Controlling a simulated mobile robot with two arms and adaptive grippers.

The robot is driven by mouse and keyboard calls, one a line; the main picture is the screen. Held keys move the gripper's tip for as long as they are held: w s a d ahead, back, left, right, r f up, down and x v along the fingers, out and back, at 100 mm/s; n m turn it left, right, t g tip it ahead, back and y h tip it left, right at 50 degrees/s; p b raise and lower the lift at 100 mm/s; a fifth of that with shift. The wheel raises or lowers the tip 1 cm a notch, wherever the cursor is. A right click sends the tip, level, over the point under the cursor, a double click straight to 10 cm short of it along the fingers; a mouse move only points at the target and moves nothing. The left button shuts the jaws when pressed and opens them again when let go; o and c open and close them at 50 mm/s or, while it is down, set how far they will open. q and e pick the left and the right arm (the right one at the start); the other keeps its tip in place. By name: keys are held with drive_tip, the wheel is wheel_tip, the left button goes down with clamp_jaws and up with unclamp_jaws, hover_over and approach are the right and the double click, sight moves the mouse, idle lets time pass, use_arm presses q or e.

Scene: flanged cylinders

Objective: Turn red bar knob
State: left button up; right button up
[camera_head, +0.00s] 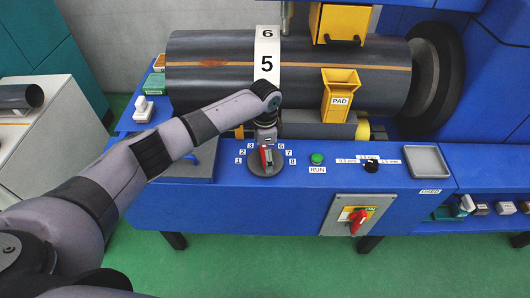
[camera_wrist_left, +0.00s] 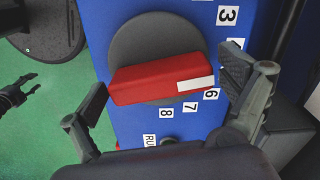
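The red bar knob (camera_head: 266,158) sits on a dark round dial (camera_head: 265,168) on the blue bench. In the left wrist view the red bar (camera_wrist_left: 150,84) lies across its dial, and the white mark at its right end lies near the label 6 (camera_wrist_left: 210,94). My left gripper (camera_head: 266,146) is above the knob. Some dial numbers are hidden behind the right-hand finger. My right gripper (camera_wrist_left: 20,92) shows small over the floor, its fingers apart.
A green RUN button (camera_head: 317,158) and a black selector (camera_head: 371,166) are right of the dial. A red switch handle (camera_head: 358,221) is on the front panel. Behind are a large dark cylinder (camera_head: 215,85) and a yellow PAD holder (camera_head: 340,92). A grey tray (camera_head: 428,160) is at right.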

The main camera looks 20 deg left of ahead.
idle(0.3)
use_arm(q)
wheel_tip(320, 180, up, 12)
idle(0.5)
drive_tip(key=shift+f, duration=0.1)
idle(0.3)
